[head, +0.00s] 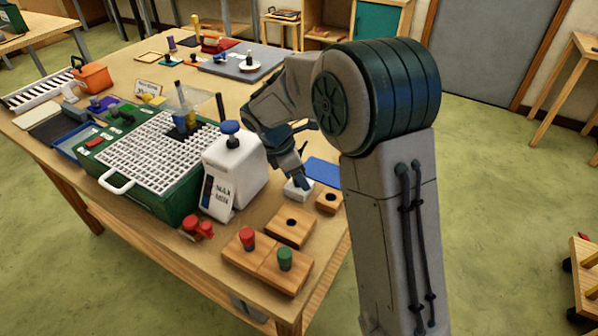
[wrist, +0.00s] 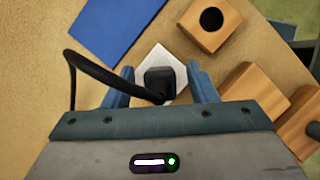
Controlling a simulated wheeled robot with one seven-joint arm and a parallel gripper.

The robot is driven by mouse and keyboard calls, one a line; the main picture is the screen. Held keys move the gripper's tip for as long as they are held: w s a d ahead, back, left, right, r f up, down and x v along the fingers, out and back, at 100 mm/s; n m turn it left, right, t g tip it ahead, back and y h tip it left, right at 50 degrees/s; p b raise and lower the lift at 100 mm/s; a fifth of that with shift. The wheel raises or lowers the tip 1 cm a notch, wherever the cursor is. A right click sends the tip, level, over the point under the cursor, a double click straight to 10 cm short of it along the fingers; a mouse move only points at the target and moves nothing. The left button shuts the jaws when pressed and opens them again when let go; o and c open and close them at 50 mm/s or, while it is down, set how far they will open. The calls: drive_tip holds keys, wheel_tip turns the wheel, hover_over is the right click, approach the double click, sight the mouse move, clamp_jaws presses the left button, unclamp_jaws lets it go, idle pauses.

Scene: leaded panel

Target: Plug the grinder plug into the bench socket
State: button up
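The black grinder plug (wrist: 158,84) is on the white bench socket (wrist: 157,56) in the wrist view, with its black cable (wrist: 105,72) looping off to the left. The plug looks upright in line with the socket, but I cannot tell how deep it sits. My gripper (wrist: 159,72) has its two blue fingers on either side of the plug, with a visible gap on each side, so it is open and not clamped on it. In the head view my gripper (head: 299,178) is low over the white socket (head: 298,190) and hides the plug.
A blue mat (head: 322,171) lies behind the socket. Wooden blocks with holes (head: 328,203) (head: 291,224) stand close to the right and front.

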drive_tip(key=shift+r, duration=0.1)
drive_tip(key=v, duration=1.3)
drive_tip(key=shift+r, duration=0.4)
drive_tip(key=shift+s, duration=0.1)
drive_tip(key=s+d+f+m+t+y, duration=0.1)
drive_tip(key=s+d+f+m+y, duration=0.1)
drive_tip(key=s+d+m, duration=0.5)
drive_tip(key=s+d+f+m+t+y, duration=0.1)
drive_tip(key=s+d+f+m+y, duration=0.1)
drive_tip(key=s+d+m, duration=0.6)
drive_tip(key=s+m, duration=0.5)
drive_tip(key=s, duration=0.2)
drive_tip(key=shift+s+d+y, duration=0.3)
drive_tip(key=shift+s, duration=0.05)
